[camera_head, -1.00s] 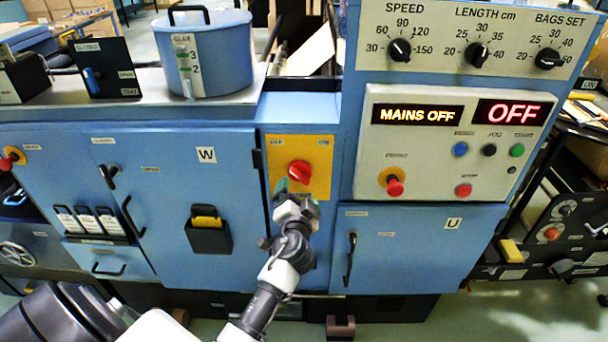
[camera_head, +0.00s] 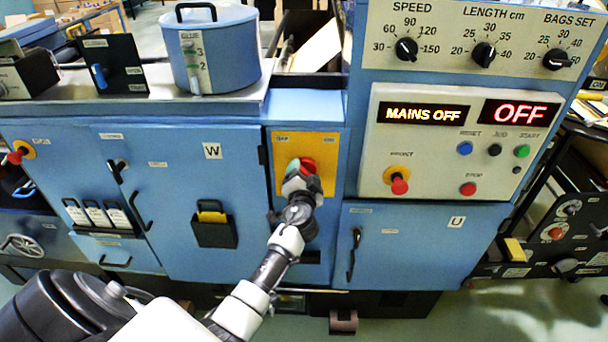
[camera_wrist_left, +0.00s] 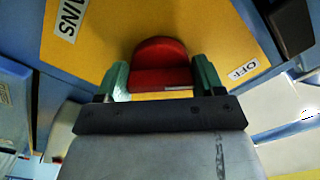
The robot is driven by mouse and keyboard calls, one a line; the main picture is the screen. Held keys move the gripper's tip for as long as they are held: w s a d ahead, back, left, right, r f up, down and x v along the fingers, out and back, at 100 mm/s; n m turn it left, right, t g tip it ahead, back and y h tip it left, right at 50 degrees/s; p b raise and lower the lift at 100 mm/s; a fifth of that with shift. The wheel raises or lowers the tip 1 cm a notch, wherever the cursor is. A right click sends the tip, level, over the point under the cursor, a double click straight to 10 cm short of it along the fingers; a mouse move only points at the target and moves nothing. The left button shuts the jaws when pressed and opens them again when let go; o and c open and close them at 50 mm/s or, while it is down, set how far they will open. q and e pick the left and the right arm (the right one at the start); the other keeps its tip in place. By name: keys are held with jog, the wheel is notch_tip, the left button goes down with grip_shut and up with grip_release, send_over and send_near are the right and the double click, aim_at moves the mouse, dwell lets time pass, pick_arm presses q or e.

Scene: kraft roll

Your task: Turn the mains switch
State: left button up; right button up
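The mains switch is a red rotary knob (camera_head: 308,165) on a yellow plate (camera_head: 326,144) on the blue cabinet front. In the left wrist view the red knob (camera_wrist_left: 160,64) stands between the two green fingers of my left gripper (camera_wrist_left: 163,78). A small gap seems to show on each side, and I cannot tell whether the fingers touch it. The plate carries MAINS and OFF labels. In the head view my left gripper (camera_head: 297,170) is at the knob and covers its lower left part. The display (camera_head: 423,114) reads MAINS OFF. My right gripper is not in view.
The control panel (camera_head: 440,160) to the right has a red knob (camera_head: 399,185) on a yellow base and several buttons. A blue glue pot (camera_head: 222,65) stands on the ledge above. A black cabinet handle (camera_head: 353,255) sticks out at lower right.

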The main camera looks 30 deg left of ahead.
pick_arm(q)
jog(key=shift+c, duration=1.4)
jog(key=shift+m, duration=0.3)
jog(key=m, duration=0.8)
jog(key=shift+r, duration=0.1)
jog(key=m+p, duration=0.2)
jog(key=m, duration=0.3)
jog(key=shift+r, duration=0.1)
jog(key=shift+m+p, duration=0.6)
jog(key=shift+m, duration=1.6)
